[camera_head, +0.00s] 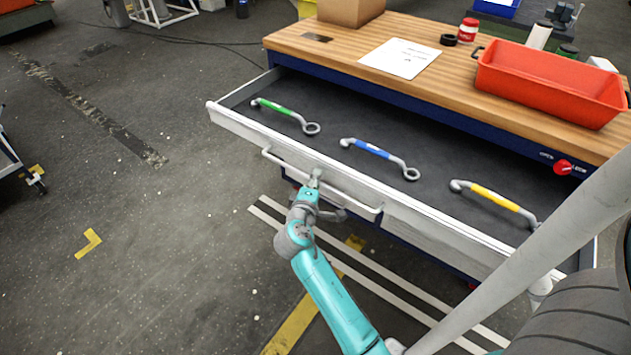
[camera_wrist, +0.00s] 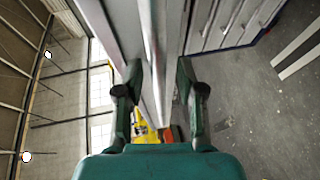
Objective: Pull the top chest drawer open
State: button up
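The top drawer (camera_head: 232,122) of the wooden-topped chest stands pulled far out, showing its dark lined inside. Its pale front carries a long bar handle (camera_head: 358,205). My gripper (camera_head: 316,176) is at the handle, left of its middle. In the wrist view my gripper (camera_wrist: 158,85) has its two dark fingers standing apart, with pale lengthwise strips of the drawer front or handle showing between them. Neither finger clearly presses on the bar. Whether they touch it is hard to tell.
A green-gripped wrench (camera_head: 280,110), a blue one (camera_head: 374,150) and a yellow one (camera_head: 495,199) lie in the drawer. A red bin (camera_head: 545,88), a white sheet (camera_head: 400,57) and a cardboard box (camera_head: 350,10) are on top.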

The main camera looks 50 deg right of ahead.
jog(key=shift+a, duration=0.1)
jog(key=v, duration=1.1)
jog(key=shift+s+a, duration=0.25)
jog(key=shift+a, duration=0.1)
jog(key=s+a+f+n+t+y, duration=0.1)
jog(key=s+a+f+t+y, duration=0.1)
jog(key=s+a+f+y, duration=0.45)
jog(key=s+a+f+n+t+y, duration=0.1)
jog(key=s+a+f+t+y, duration=0.25)
jog(key=s+a, duration=0.5)
jog(key=s+a+r+m+t+y, duration=0.1)
jog(key=s+a+r+m+y, duration=0.1)
jog(key=s+r, duration=0.4)
jog(key=s+a+r+m+t+y, duration=0.1)
jog(key=s+r+m, duration=0.3)
jog(key=s, duration=0.7)
jog(key=shift+a+r+m+y, duration=0.3)
jog(key=shift+a+r+y, duration=0.3)
jog(key=shift+r, duration=0.25)
